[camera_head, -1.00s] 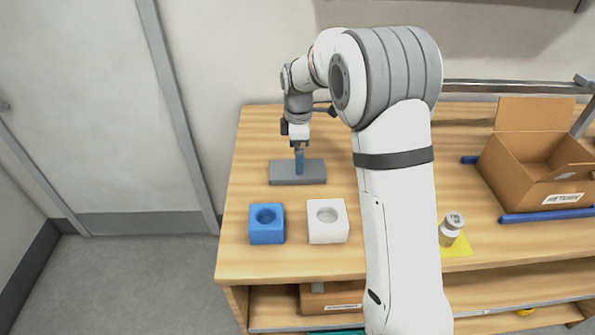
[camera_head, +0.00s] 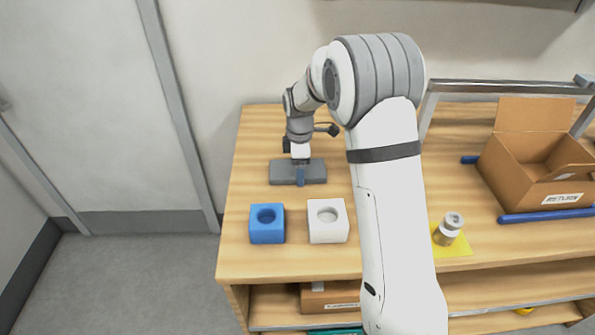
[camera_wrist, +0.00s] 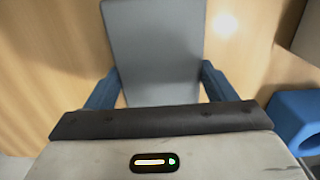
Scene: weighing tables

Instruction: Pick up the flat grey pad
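The flat grey pad (camera_head: 315,173) lies on the wooden table near its back left part. In the wrist view the grey pad (camera_wrist: 155,50) runs up to the top edge of the picture. My gripper (camera_head: 300,181) is down at the middle of the pad, pointing downward. In the wrist view the blue fingers of my gripper (camera_wrist: 160,72) stand one on each side of the pad, very near its long edges. They look open around it; I cannot tell whether they touch.
A blue block (camera_head: 267,233) and a white block (camera_head: 328,232), each with a round hollow, stand in front of the pad. A small jar (camera_head: 446,233) stands on a yellow square (camera_head: 457,248). A cardboard box (camera_head: 530,178) and a blue bar (camera_head: 540,215) are at right.

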